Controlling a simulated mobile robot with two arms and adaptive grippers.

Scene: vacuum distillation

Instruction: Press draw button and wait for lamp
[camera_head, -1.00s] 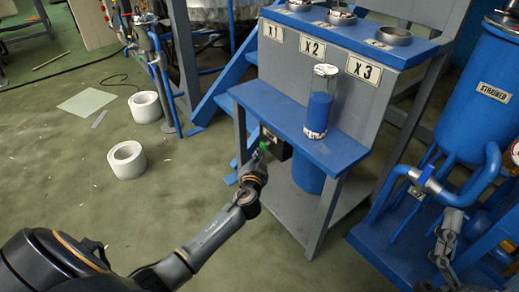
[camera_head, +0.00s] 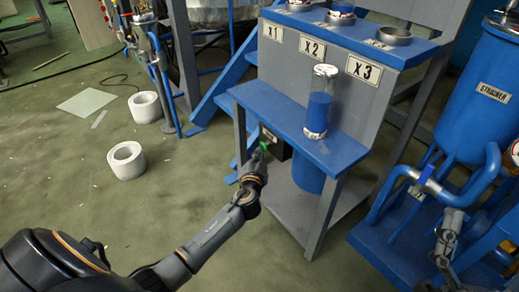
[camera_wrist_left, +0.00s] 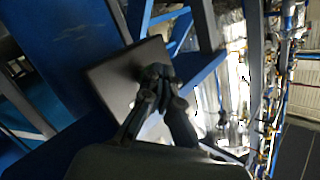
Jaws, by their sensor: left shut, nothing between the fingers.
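A dark box (camera_head: 280,149) is mounted under the front edge of the blue shelf. A small green spot (camera_head: 264,145) shows on its front, right at the tips of my left gripper. I cannot tell whether this is the button or a lit lamp. My left gripper (camera_head: 259,153) is shut and empty, pointing at the box. In the left wrist view the shut fingers (camera_wrist_left: 158,75) are in front of the box's dark face (camera_wrist_left: 118,78) and hide part of it. Whether they touch it is unclear. My right gripper (camera_head: 446,238) shows small at the lower right; its jaws cannot be made out.
A tall cylinder with blue contents (camera_head: 319,105) stands on the blue shelf (camera_head: 270,108), below labels X1, X2 and X3. A blue strainer tank (camera_head: 482,100) is at the right. Two white rings (camera_head: 126,160) lie on the open floor at the left.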

